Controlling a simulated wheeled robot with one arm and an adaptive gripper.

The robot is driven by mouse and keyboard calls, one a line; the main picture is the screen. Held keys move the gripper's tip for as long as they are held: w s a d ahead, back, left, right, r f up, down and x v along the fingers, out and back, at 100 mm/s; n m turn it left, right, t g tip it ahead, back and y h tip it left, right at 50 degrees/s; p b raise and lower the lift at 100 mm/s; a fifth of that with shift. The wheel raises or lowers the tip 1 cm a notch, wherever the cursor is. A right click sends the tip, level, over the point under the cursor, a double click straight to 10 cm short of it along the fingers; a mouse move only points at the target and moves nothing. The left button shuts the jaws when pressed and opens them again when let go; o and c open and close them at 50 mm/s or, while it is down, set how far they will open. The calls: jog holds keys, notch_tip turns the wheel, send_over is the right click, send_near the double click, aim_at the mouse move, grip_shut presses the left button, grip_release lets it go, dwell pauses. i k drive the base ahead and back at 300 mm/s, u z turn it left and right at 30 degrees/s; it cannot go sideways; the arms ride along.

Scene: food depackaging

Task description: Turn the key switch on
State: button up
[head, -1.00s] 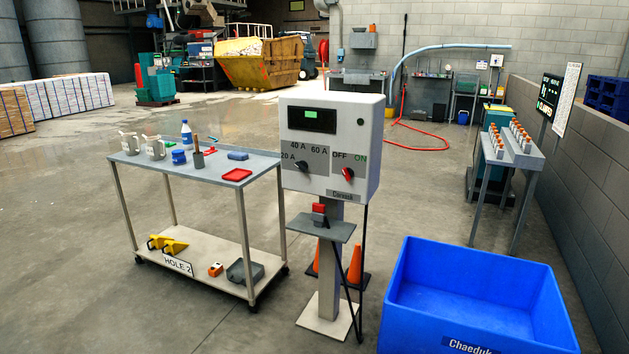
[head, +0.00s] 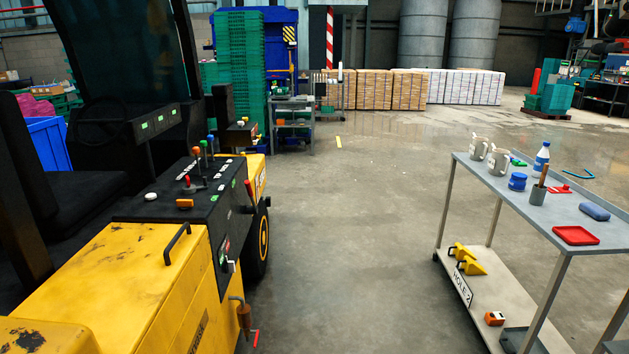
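A yellow vehicle (head: 150,285) with a black control console (head: 180,200) stands at the left of the head view. The console carries levers with coloured knobs, a red-topped control (head: 189,182), a white button (head: 150,196) and an orange block (head: 185,203). A dark side panel (head: 222,250) with small coloured marks and a grey part (head: 229,266) faces right. I cannot tell which of these, if any, is the key switch. My gripper is not in view.
A grey trolley (head: 540,210) with mugs, a bottle and a red tray (head: 575,236) stands at the right. The floor between vehicle and trolley is clear. Stacked green crates (head: 240,80) stand behind the vehicle.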

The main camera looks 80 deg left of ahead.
aim_at(187, 190)
jog(key=u, duration=2.35)
jog(key=i, duration=2.3)
jog(key=u, duration=2.45)
jog(key=i, duration=1)
jog(key=z, duration=0.05)
